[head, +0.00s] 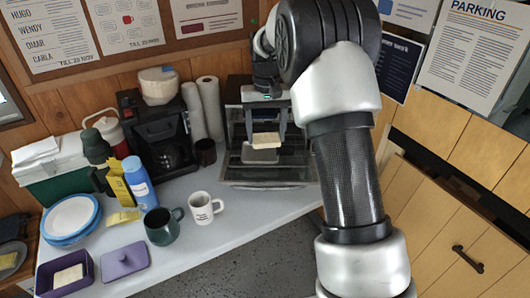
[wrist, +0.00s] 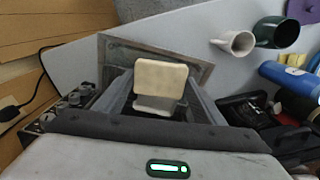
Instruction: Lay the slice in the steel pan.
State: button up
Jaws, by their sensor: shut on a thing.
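A pale bread slice (head: 266,140) is held between the two fingers of my gripper (head: 266,128), in front of the toaster oven (head: 270,183). In the wrist view the slice (wrist: 160,80) stands out between the fingertips of my gripper (wrist: 162,92). A flat grey metal surface (head: 262,156), which looks like the steel pan, shows just below the slice at the oven's opening. The slice appears above it; I cannot tell whether they touch. My gripper and the slice hide part of the oven and this surface.
The oven's glass door (wrist: 190,58) is lowered toward the table. A coffee maker (head: 158,130), paper rolls (head: 208,105) and a dark mug (head: 205,152) stand left of the oven. A white mug (head: 202,209) and green mug (head: 160,227) stand nearer. A purple box (head: 45,283) holds another slice.

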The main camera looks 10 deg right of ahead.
jog(key=m+p, duration=0.1)
send_over(260, 154)
notch_tip(260, 154, down, 4)
notch_tip(260, 154, down, 10)
jog(key=shift+f+b, duration=0.2)
jog(key=shift+b, duration=0.1)
jog(key=shift+f, duration=0.2)
jog(key=o, duration=0.7)
jog(key=shift+o, duration=0.2)
